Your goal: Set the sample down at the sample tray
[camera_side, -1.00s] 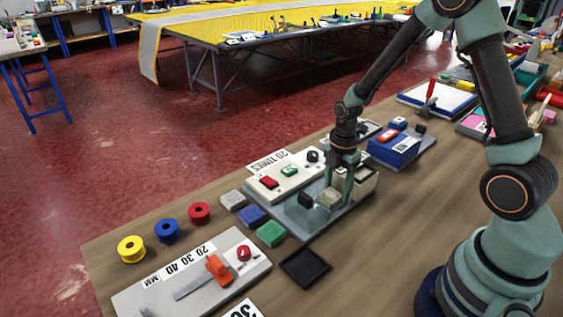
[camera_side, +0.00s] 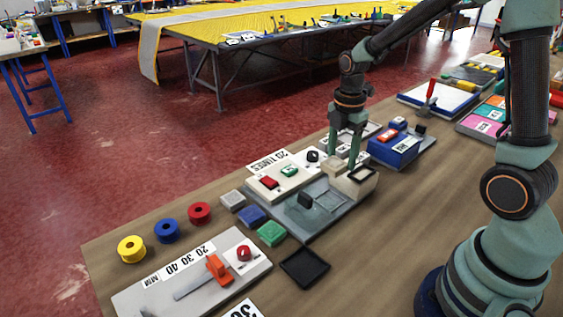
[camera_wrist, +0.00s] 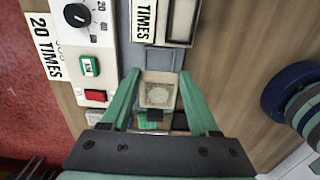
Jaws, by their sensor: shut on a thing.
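My gripper (camera_side: 341,160) is shut on the sample (camera_side: 333,168), a small beige square block. In the wrist view the sample (camera_wrist: 158,92) sits between the two green fingers of my gripper (camera_wrist: 159,80), with a pale round worn patch on its face. It is held above the grey base of the tester, near the beige-rimmed box (camera_side: 357,181). A shallow black square tray (camera_side: 304,267), which looks like the sample tray, lies empty on the table at the near side, apart from my gripper.
The tester (camera_side: 285,180) has red and green buttons and a dark knob. Its grey base carries a dark block (camera_side: 304,200). Grey, blue and green (camera_side: 271,234) blocks lie left of the black tray. A gauge board (camera_side: 190,280) lies at front left. Bare table is right of the tray.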

